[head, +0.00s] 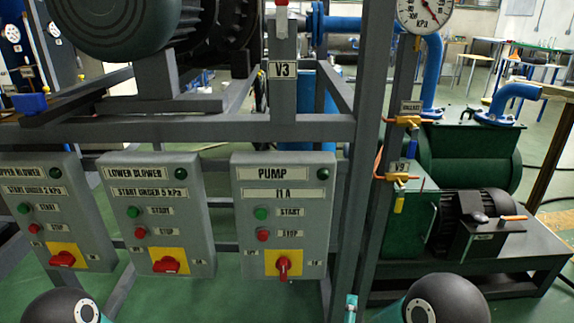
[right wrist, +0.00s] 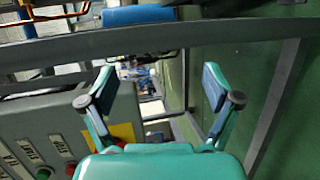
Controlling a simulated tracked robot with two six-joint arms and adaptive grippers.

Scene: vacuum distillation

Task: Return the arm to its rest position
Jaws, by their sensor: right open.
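My right gripper (right wrist: 157,88) shows in the right wrist view with its two teal fingers spread wide and nothing between them. Behind it, on the left of that view, is a grey control box (right wrist: 65,120) with a yellow switch plate, partly hidden by the gripper. In the head view, rounded dark parts of my two arms show at the bottom edge, left and right. A small teal piece shows at the bottom, right of centre; I cannot tell which part it is. My left gripper is not in view.
The upper blower box (head: 55,210), lower blower box (head: 158,212) and pump box (head: 284,214) hang on a grey frame (head: 200,128). A green pump (head: 470,160) stands at the right, with valve V9 (head: 398,177) beside it. A gauge (head: 424,12) is above. Green floor shows below.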

